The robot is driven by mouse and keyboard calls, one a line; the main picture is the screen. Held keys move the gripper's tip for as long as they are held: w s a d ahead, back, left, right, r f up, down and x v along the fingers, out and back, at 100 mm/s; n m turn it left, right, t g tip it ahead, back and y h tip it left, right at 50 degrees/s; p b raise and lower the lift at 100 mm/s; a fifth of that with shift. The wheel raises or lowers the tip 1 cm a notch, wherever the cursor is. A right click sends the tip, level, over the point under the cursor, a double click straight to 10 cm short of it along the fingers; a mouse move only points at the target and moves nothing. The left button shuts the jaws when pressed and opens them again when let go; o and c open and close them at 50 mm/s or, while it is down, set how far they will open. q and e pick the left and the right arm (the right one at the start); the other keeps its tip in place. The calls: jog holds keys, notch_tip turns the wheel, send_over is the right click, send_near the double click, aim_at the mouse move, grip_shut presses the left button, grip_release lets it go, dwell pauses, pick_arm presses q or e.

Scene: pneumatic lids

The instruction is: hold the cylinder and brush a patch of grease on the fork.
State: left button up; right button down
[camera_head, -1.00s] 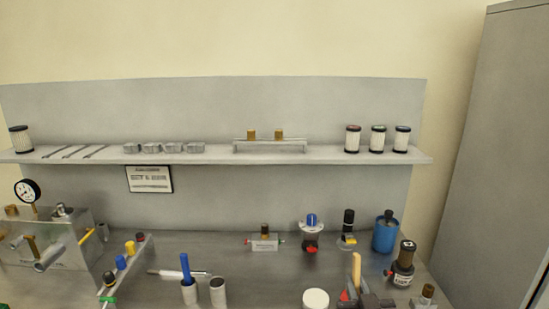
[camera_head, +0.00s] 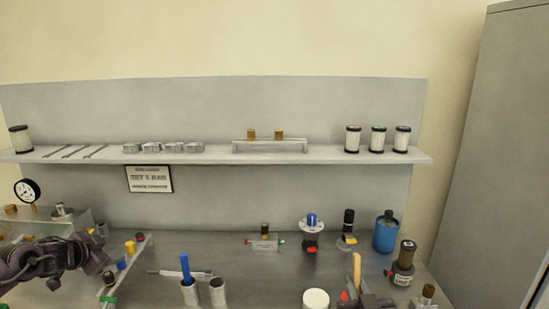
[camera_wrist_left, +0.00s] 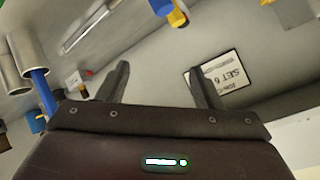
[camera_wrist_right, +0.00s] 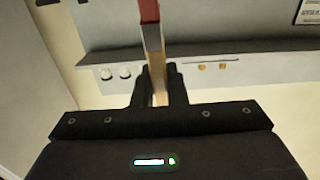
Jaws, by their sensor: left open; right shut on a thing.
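A slim silver cylinder (camera_head: 180,273) lies on the bench left of the middle; it also shows in the left wrist view (camera_wrist_left: 90,27). I cannot make out its fork. My left gripper (camera_wrist_left: 160,88) is open and empty, above the left of the bench, left of the cylinder and apart from it. My right gripper (camera_wrist_right: 160,80) is shut on a wooden-handled tool, likely the brush (camera_wrist_right: 154,45), with a red end. Its pale handle stands up in the head view (camera_head: 357,270). A round white-topped pot (camera_head: 316,299), perhaps the grease, stands left of it.
Two grey tubes (camera_head: 218,292) stand near the cylinder, one with a blue-handled tool (camera_head: 185,268). A rail with coloured knobs (camera_head: 130,262) lies left of it. Several fittings and a blue bottle (camera_head: 386,232) stand at right. A shelf (camera_head: 215,157) runs above the bench.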

pick_arm(q)
jog(key=w+d+r+m+g+h, duration=0.1)
jog(key=d+r+m+h, duration=0.15)
jog(key=d, duration=1.25)
jog(key=w+d+r+m+g+h, duration=0.1)
jog(key=d+h, duration=0.3)
jog(key=d, duration=1)
jog(key=s+d+f+m+g, duration=0.4)
jog(key=s+d+g, duration=0.1)
jog(key=s+d, duration=0.35)
jog(key=s+f+g+y, duration=0.1)
jog(key=s, duration=0.2)
jog(key=s+f+m+g+y, duration=0.1)
jog(key=s+f+g, duration=0.1)
jog(key=s, duration=0.1)
jog(key=s+a+f+m+g+y, duration=0.1)
jog(key=s+f, duration=0.1)
jog(key=s, duration=0.1)
jog(key=shift+s+a+m+g+y, duration=0.1)
jog(key=shift+s+m+g+y, duration=0.15)
jog(key=shift+s+g, duration=0.1)
jog(key=shift+s+a+f, duration=0.1)
jog(key=shift+s+f, duration=0.05)
jog(key=shift+f, duration=0.3)
jog(key=shift+x, duration=4.2)
